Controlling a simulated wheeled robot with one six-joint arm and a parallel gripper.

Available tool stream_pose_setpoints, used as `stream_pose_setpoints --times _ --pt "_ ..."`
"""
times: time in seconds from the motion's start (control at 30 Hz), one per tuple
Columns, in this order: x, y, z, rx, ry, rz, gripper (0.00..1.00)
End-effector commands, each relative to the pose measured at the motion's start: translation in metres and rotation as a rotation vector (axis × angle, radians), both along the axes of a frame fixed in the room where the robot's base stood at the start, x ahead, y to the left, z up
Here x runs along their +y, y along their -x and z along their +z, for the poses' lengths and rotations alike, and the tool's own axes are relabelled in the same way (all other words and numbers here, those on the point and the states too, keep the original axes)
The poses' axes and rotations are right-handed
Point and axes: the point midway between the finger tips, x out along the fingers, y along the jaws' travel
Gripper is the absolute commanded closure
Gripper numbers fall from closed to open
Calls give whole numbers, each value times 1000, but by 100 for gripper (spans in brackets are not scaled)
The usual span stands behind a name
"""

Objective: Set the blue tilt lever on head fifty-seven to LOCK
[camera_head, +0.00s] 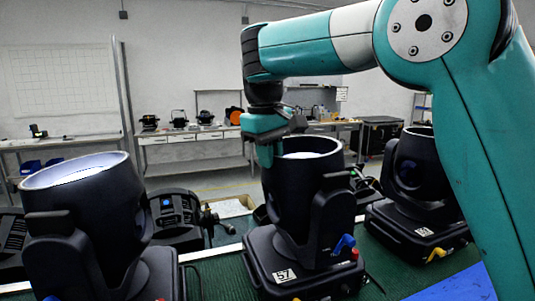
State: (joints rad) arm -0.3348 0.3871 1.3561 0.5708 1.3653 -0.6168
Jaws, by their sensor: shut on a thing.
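Head fifty-seven (300,190) is a black moving head with a bright open top, standing on a base with a white "57" label (285,275). Its blue tilt lever (343,243) sticks out low on the right of the yoke, slanting up. Any LOCK marking is too small to read. A red knob (354,255) sits just below the lever. My gripper (267,158) points down at the left rim of the head's barrel and appears shut on that rim. Its fingertips are partly hidden by the rim. It is well above and left of the lever.
A similar head (85,220) stands close at left, another (418,180) at right with a yellow lever (436,254). They stand on a green surface (220,275) with a blue patch (460,285) at right. Benches with lamps (195,150) stand behind.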

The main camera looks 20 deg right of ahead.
Motion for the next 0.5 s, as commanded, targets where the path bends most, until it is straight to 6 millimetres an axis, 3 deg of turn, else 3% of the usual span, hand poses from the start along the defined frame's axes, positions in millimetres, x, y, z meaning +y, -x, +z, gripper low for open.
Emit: stream_pose_setpoints --times 0.07,0.43,0.47,0.5 --pt "-7 -1 11 -5 0 -3 100" --pt "-13 -2 10 -13 1 -5 100" --pt "-13 -2 10 -13 0 -5 79" --pt "-13 -2 10 -13 0 -5 70"
